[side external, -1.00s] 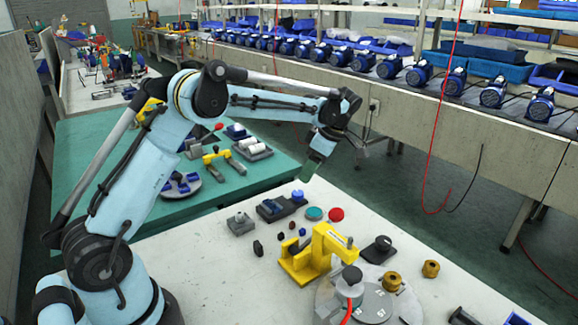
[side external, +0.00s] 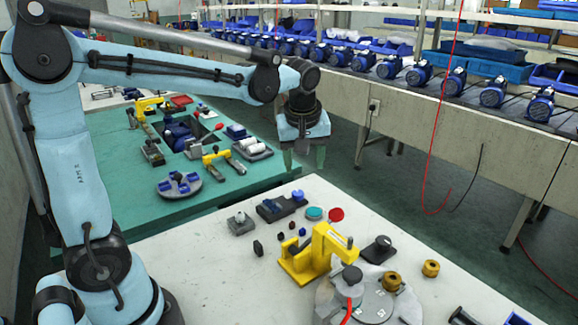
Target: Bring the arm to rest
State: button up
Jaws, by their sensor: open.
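My gripper (side external: 305,157) points down from the end of my light blue arm. Its two greenish fingers are apart with nothing between them. It hangs in the air, over the far edge of the white table (side external: 190,262) in the picture. The arm reaches across from the left, with its elbow at the upper left. No part on the tables appears to touch the gripper.
A yellow press (side external: 315,255) stands on the white table beside a grey round plate (side external: 375,303). Small parts and a red disc (side external: 336,214) lie nearby. A green table (side external: 125,215) holds fixtures at left. Blue pumps (side external: 540,104) line the conveyor behind.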

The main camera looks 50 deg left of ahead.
jog(key=s+d+f+m+t+h, duration=0.2)
jog(key=s+d+m, duration=0.4)
jog(key=s+m, duration=0.5)
jog(key=f+m+t, duration=0.1)
jog(key=t, duration=0.1)
jog(key=shift+t, duration=0.4)
